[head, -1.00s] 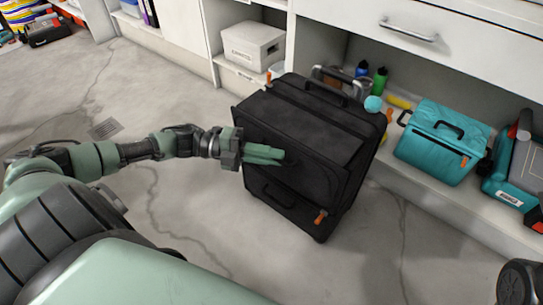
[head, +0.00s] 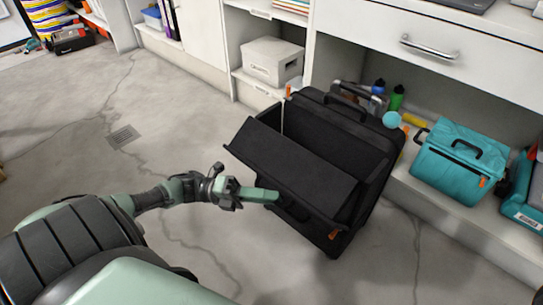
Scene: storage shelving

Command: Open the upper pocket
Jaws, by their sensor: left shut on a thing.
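The black suitcase (head: 345,232) stands upright on the floor in front of the low shelf. Its upper pocket flap (head: 290,162) is folded outward and down, tilted toward me. A dark opening (head: 345,148) shows behind the flap. My left gripper (head: 268,195) is shut at the flap's lower front edge, and the gripped part is hidden by the fingers. An orange zipper pull (head: 334,234) hangs low on the front, and another (head: 289,90) shows at the upper left. My right gripper is not in view.
A teal cooler bag (head: 455,172) sits on the shelf to the right, with bottles (head: 397,98) and a light blue ball (head: 391,119) behind the suitcase. A white box (head: 272,62) is in the shelving. The floor to the left is clear.

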